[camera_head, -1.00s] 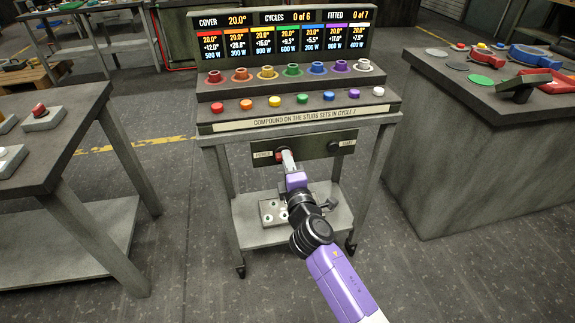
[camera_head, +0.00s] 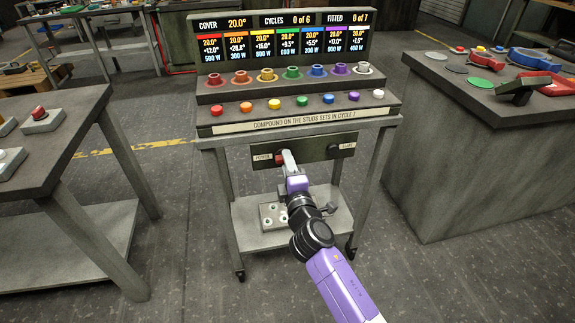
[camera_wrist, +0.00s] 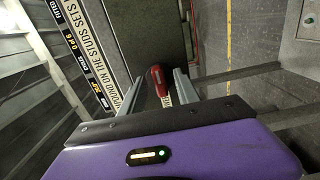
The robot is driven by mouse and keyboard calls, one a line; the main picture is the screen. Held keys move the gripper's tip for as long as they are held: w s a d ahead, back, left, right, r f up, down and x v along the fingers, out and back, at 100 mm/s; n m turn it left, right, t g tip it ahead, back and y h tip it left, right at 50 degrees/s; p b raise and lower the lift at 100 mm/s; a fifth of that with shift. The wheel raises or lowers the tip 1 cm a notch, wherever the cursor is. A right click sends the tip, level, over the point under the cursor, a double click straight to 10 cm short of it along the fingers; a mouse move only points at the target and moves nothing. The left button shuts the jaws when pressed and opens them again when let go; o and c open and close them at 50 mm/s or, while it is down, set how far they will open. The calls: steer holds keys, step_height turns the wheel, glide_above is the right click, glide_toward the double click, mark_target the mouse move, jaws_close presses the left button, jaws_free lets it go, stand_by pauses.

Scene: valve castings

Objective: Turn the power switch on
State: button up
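The power switch (camera_head: 280,158) is a small red part on the left of the dark panel under the cart's top, beside the word POWER. In the wrist view the red switch (camera_wrist: 156,77) shows between my two fingers. My gripper (camera_head: 287,157) is at the switch, its fingertips close to the panel and partly covering it. In the wrist view my gripper (camera_wrist: 164,78) is open, with gaps beside the red part. The fingers do not appear closed on it. Whether either finger touches it I cannot tell.
A dark START knob (camera_head: 333,150) sits on the panel's right side. The cart (camera_head: 300,138) carries coloured buttons, coloured cups and a display (camera_head: 283,36). A grey block with studs (camera_head: 268,222) lies on its lower shelf. Benches stand left (camera_head: 60,140) and right (camera_head: 480,130).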

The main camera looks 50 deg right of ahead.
steer(key=shift+s+a, duration=0.1)
steer(key=v, duration=0.7)
steer(key=shift+s+a+b, duration=0.15)
steer(key=shift+s+b, duration=0.1)
steer(key=shift+b, duration=0.15)
steer(key=s+a+m+t+y, duration=0.3)
steer(key=s+a+m+y, duration=0.35)
steer(key=s+a, duration=0.6)
steer(key=s+a+r+m+g+y, duration=0.15)
steer(key=s+a, duration=0.25)
steer(key=s, duration=0.6)
steer(key=s+a+m+g+y, duration=0.2)
steer(key=s+a+m, duration=0.15)
steer(key=s, duration=0.75)
step_height(320, 180, up, 14)
steer(key=p, duration=1.4)
steer(key=shift+w+a+f, duration=0.2)
steer(key=shift+w+a, duration=0.05)
steer(key=shift+w, duration=0.2)
